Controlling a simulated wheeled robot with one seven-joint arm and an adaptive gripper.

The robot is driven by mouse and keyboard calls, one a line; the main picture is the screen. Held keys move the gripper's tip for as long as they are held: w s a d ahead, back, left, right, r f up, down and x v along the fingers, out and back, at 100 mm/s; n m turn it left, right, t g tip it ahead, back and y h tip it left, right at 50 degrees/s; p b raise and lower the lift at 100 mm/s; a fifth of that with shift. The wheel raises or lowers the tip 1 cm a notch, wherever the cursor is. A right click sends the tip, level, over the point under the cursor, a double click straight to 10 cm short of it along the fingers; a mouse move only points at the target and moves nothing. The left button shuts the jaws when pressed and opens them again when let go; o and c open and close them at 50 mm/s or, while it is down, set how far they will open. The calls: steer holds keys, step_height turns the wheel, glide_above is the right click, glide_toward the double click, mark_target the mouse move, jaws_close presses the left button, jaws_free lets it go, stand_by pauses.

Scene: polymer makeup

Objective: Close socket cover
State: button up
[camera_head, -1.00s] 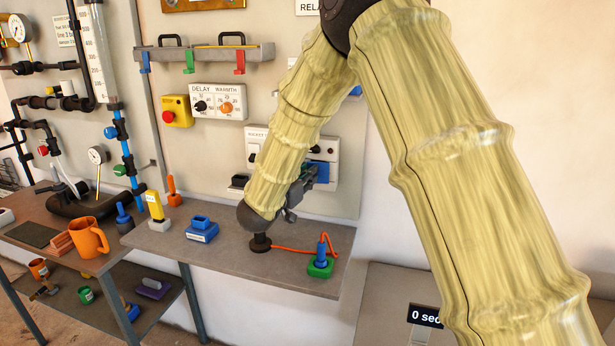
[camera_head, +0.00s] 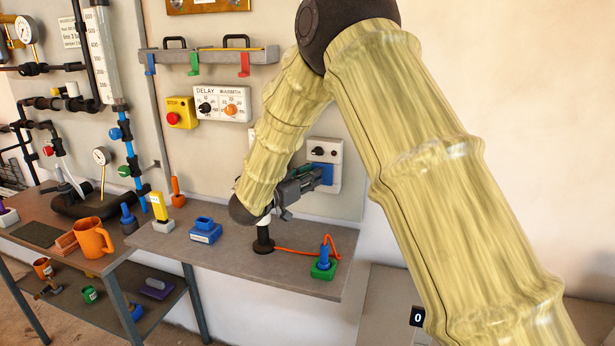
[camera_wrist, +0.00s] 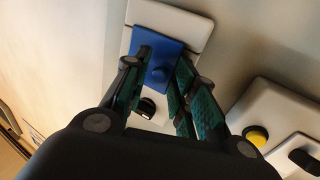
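The blue socket cover (camera_wrist: 172,48) is on a white wall panel (camera_wrist: 124,116) in the wrist view. It looks like a flat blue plate with a round blue knob on its face. In the head view the blue part (camera_head: 327,181) shows on the lower half of the panel, partly behind my gripper (camera_head: 300,186). In the wrist view my gripper (camera_wrist: 164,68) is open, with its two fingers apart in front of the cover, one on each side of the knob. I cannot tell whether they touch it, nor how far the cover is swung.
A black dial (camera_head: 318,151) sits above the cover in the head view. A shelf (camera_head: 285,268) below carries a blue block (camera_head: 205,231), a green-based plug (camera_head: 324,268) and an orange cable. A yellow button (camera_wrist: 256,136) shows at lower right in the wrist view.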

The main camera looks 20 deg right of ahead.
steer(key=shift+o, duration=0.5)
steer(key=shift+s+d+f, duration=0.1)
steer(key=shift+s+d, duration=0.1)
steer(key=shift+d, duration=0.2)
steer(key=shift+a, duration=0.1)
steer(key=shift+w+a, duration=0.15)
steer(key=shift+t+y, duration=0.3)
steer(key=shift+t, duration=0.1)
